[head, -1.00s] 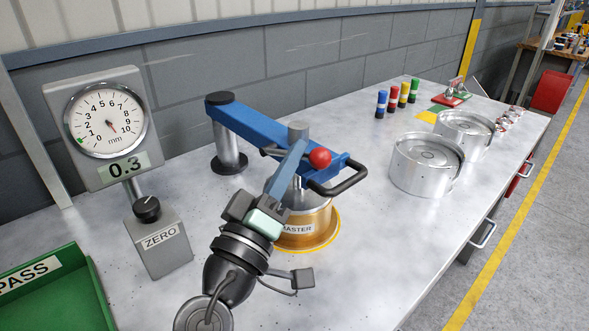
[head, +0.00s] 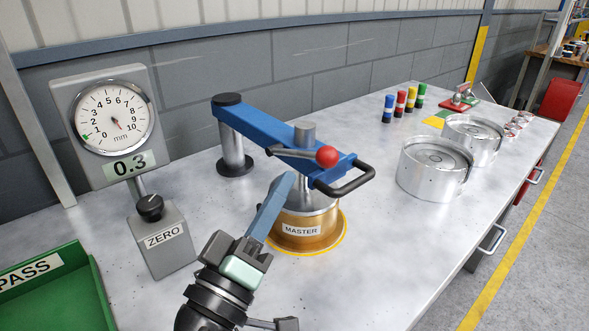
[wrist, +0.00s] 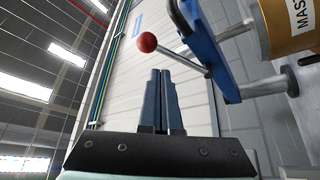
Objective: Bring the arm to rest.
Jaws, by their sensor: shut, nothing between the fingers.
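My gripper (head: 284,184) is in the lower middle of the head view, its blue fingers shut with nothing between them. The fingertips are in front of the gold MASTER cylinder (head: 297,240), overlapping its left side in the picture. In the wrist view the two fingers (wrist: 160,80) stand together, pointing up the picture. The blue gauge arm (head: 262,134) reaches over the cylinder, with a red ball lever (head: 327,156) and a black handle (head: 349,183). The ball (wrist: 147,42) shows just beyond the fingertips in the wrist view; I cannot tell the gap.
A dial gauge (head: 114,116) reading 0.3 and a ZERO box (head: 164,249) stand at left. A green PASS tray (head: 98,290) is at lower left. Two metal drums (head: 407,171) and several coloured pots stand further right. The bench front at lower right is clear.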

